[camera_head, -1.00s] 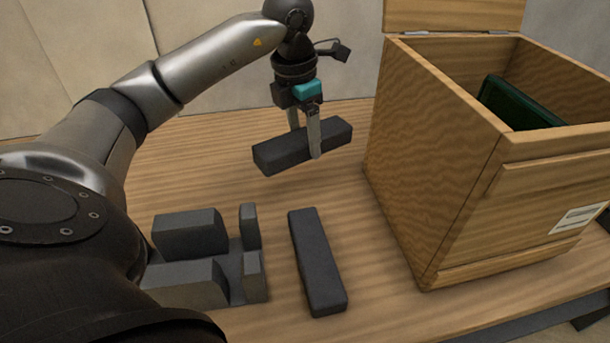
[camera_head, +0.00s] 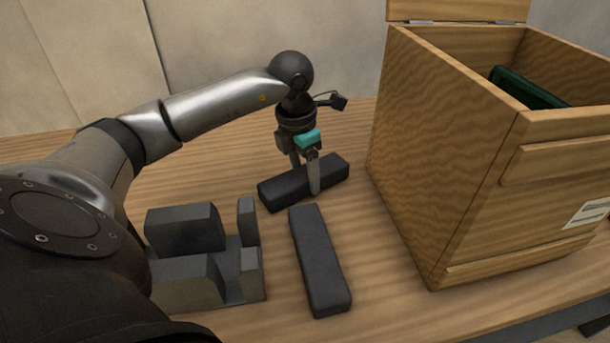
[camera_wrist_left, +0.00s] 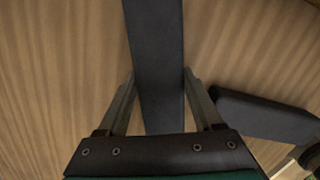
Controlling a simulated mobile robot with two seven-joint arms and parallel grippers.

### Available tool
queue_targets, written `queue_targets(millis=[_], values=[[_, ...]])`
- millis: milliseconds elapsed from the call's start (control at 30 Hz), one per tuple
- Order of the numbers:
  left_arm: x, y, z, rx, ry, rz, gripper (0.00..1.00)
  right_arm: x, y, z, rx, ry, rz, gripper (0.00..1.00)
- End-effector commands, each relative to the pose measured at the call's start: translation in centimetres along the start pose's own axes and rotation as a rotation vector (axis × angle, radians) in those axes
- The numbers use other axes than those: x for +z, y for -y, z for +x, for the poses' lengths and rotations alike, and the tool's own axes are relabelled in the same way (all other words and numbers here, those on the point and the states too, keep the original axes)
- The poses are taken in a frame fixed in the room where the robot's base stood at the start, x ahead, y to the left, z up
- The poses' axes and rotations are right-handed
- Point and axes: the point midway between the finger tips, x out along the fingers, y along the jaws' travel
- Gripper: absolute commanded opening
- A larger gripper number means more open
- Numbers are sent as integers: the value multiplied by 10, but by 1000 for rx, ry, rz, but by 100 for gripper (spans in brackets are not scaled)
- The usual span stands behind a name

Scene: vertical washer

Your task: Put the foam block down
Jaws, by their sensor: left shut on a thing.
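A long dark grey foam block (camera_head: 285,189) is between the fingers of my left gripper (camera_head: 306,182), low over the wooden table or touching it; I cannot tell which. The left gripper is shut on it near its middle. In the left wrist view the held block (camera_wrist_left: 158,60) runs between the two fingers (camera_wrist_left: 160,95). A second dark foam block (camera_head: 320,262) lies on the table just in front of the held one. It also shows at the right in the left wrist view (camera_wrist_left: 265,115). My right gripper is not in view.
A grey slotted holder (camera_head: 190,285) stands on the table at the left front. An open wooden box (camera_head: 430,160) with a dark green item (camera_head: 528,92) inside stands at the right. The table (camera_head: 215,165) is clear behind the holder.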

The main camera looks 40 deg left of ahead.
Motion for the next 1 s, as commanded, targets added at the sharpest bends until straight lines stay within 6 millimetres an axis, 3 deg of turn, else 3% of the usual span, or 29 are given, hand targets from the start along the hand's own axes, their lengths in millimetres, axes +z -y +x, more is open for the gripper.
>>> queue_targets(millis=[367, 400, 667, 1000], values=[[0, 0, 4, 0, 0, 1, 15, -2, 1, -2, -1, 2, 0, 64], [0, 0, 4, 0, 0, 1, 68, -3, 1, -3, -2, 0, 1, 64], [0, 0, 3, 0, 0, 0, 97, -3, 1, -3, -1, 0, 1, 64], [0, 0, 1, 1, 1, 1, 97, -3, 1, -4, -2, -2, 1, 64]])
